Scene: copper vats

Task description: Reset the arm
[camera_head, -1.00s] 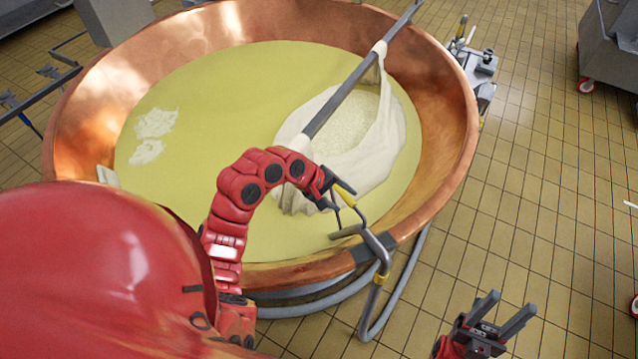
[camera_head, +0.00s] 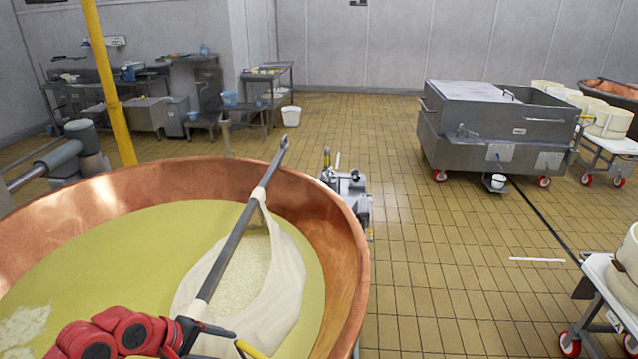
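My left arm comes in low at the left of the head view. Its red links pass over the copper vat (camera_head: 335,235), and its dark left gripper (camera_head: 222,340) is at the bottom edge, just below the cheese cloth (camera_head: 288,270). The fingers are partly cut off by the frame, with a yellow piece beside them, so I cannot tell whether they are open or shut. The cloth holds pale curd (camera_head: 240,280) and hangs on a long grey bar (camera_head: 232,245) slanting over the vat's rim. My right gripper is out of view.
A grey wheeled tank (camera_head: 490,130) stands at the back right. Carts with white moulds (camera_head: 606,120) line the right side. A yellow post (camera_head: 108,85) and work tables (camera_head: 165,75) are at the left. The tiled floor (camera_head: 430,270) between is largely clear.

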